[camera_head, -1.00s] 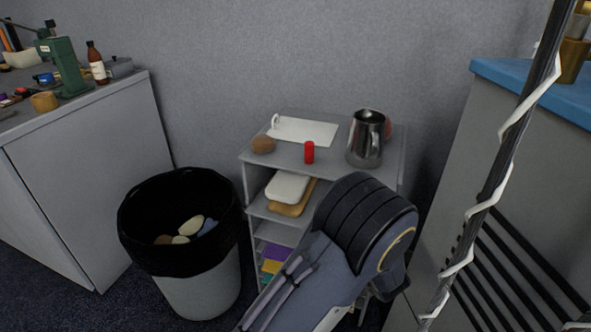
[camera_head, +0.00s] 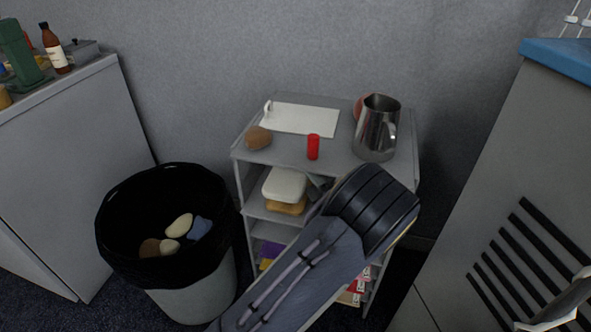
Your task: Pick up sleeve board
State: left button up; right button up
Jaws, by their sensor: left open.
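What looks like the sleeve board (camera_head: 285,184), a white rounded pad above a tan wooden base (camera_head: 287,208), lies on the shelf below the top of a grey shelf unit. My left arm reaches in from the bottom and covers the unit's front right. A small grey part of my left gripper (camera_head: 318,187) shows just right of the board, open. My arm hides most of it, and I cannot tell whether it touches the board.
On the unit's top (camera_head: 284,150) are a metal pitcher (camera_head: 374,132), a red cylinder (camera_head: 313,147), a brown round object (camera_head: 257,138) and a white sheet (camera_head: 299,119). A black-lined bin (camera_head: 190,290) stands left; a blue-topped cabinet (camera_head: 505,170) stands right.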

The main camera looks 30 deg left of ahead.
pick_arm(q)
jog(key=shift+x, duration=1.05)
grip_shut()
jog(key=shift+r, duration=0.1)
